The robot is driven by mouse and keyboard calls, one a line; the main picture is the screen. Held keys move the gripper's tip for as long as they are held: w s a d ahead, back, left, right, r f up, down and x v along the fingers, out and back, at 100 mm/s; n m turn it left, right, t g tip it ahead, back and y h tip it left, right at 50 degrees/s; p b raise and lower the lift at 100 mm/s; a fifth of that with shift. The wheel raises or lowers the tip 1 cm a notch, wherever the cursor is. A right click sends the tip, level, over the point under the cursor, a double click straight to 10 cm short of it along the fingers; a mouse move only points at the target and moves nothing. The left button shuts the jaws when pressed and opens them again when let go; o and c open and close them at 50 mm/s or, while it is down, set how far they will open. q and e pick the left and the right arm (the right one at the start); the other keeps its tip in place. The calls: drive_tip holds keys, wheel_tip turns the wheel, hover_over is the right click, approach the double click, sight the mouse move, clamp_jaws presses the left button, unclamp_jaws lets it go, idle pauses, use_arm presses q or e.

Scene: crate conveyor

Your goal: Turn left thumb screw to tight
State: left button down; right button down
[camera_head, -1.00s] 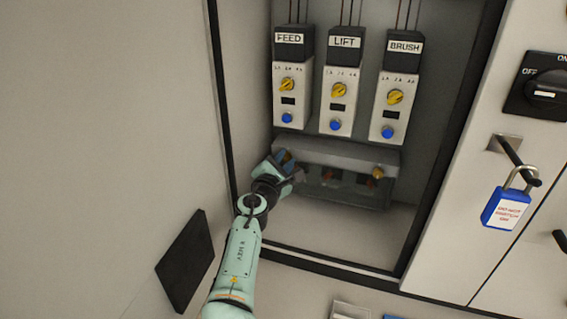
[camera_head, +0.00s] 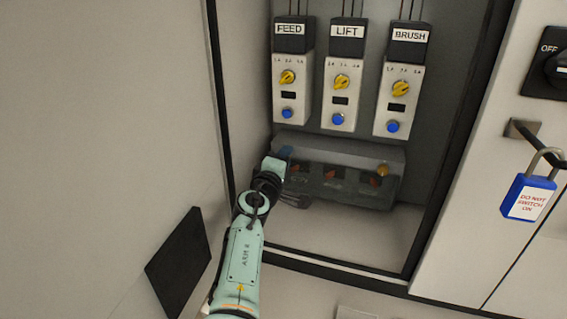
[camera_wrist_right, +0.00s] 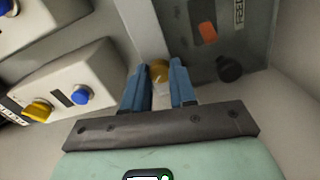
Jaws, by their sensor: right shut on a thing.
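The left thumb screw (camera_wrist_right: 159,72) is a brass-yellow knob at one end of the clear cover (camera_wrist_right: 213,38). In the right wrist view it sits between the blue fingers of my right gripper (camera_wrist_right: 160,78), which is shut on it. In the head view my right gripper (camera_head: 284,155) is at the left end of the cover (camera_head: 345,183), and hides the left screw. The right thumb screw (camera_head: 383,170) shows as a yellow knob at the cover's right end. I cannot tell how tight the left screw is. My left gripper is not in view.
Above the cover hang three modules labelled FEED (camera_head: 289,85), LIFT (camera_head: 340,95) and BRUSH (camera_head: 398,102), with yellow dials and blue buttons. The cabinet's left edge (camera_head: 221,110) is close to my right arm. A blue padlock (camera_head: 530,197) hangs at the right.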

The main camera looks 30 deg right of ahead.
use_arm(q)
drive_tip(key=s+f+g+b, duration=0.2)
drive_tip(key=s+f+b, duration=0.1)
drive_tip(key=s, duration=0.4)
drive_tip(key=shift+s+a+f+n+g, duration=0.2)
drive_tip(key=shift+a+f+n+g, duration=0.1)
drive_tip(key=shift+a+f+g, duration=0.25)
use_arm(e)
drive_tip(key=shift+m, duration=4.2)
use_arm(q)
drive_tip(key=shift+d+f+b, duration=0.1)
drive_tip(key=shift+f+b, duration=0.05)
drive_tip(key=shift+b, duration=0.15)
use_arm(e)
drive_tip(key=c, duration=0.9)
unclamp_jaws()
drive_tip(key=shift+a, duration=0.15)
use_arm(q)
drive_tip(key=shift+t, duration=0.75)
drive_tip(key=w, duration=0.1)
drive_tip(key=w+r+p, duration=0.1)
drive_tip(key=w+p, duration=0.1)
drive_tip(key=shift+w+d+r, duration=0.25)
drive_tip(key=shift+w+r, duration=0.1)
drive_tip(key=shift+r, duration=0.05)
use_arm(e)
drive_tip(key=v, duration=1.3)
drive_tip(key=shift+s+a, duration=0.1)
